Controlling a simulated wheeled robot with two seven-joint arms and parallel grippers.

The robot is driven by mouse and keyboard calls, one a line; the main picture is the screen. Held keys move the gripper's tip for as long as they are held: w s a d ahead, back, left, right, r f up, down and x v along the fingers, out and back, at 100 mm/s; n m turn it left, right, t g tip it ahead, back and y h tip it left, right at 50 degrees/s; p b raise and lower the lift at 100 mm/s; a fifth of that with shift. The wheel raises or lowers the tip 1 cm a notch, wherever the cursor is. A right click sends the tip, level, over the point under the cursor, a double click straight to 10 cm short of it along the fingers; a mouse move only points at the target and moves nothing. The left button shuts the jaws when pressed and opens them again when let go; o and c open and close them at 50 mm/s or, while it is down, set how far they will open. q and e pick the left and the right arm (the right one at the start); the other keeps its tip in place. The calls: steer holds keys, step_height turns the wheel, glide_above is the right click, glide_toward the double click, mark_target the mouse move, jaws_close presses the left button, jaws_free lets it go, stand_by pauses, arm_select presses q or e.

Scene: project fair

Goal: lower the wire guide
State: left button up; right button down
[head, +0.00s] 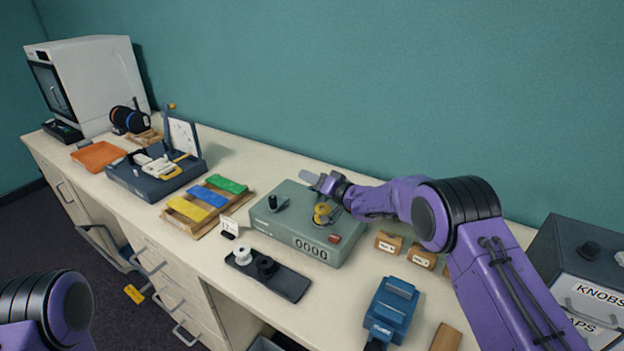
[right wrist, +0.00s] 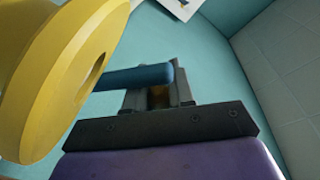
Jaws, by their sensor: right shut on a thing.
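A grey-green winding machine (head: 305,228) with a counter reading 0000 stands on the bench. A yellow spool (head: 322,213) sits on its top right part. The spool also fills the left of the right wrist view (right wrist: 65,75). My right gripper (head: 322,183) is above the machine's back edge, just behind the spool. In the right wrist view its jaws are shut on a blue rod (right wrist: 138,76), which appears to be the wire guide. The rod passes beside the spool, its left end hidden by it. My left gripper is out of view.
A dark tray (head: 285,284) with a white and a black spool lies in front of the machine. A blue device (head: 391,308) and small cardboard boxes (head: 389,243) are to the right. A tray of coloured strips (head: 205,205) is to the left.

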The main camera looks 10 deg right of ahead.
steer(key=shift+s+a+f, duration=0.2)
steer(key=shift+s+f, duration=0.05)
steer(key=shift+f, duration=0.1)
steer(key=c, duration=1.3)
jaws_free()
steer(key=shift+o, duration=0.2)
steer(key=shift+r, duration=0.1)
steer(key=shift+s+d, duration=0.25)
steer(key=b+v, duration=0.3)
steer(key=v, duration=0.6)
steer(key=shift+s+d, duration=0.15)
steer(key=shift+s, duration=0.2)
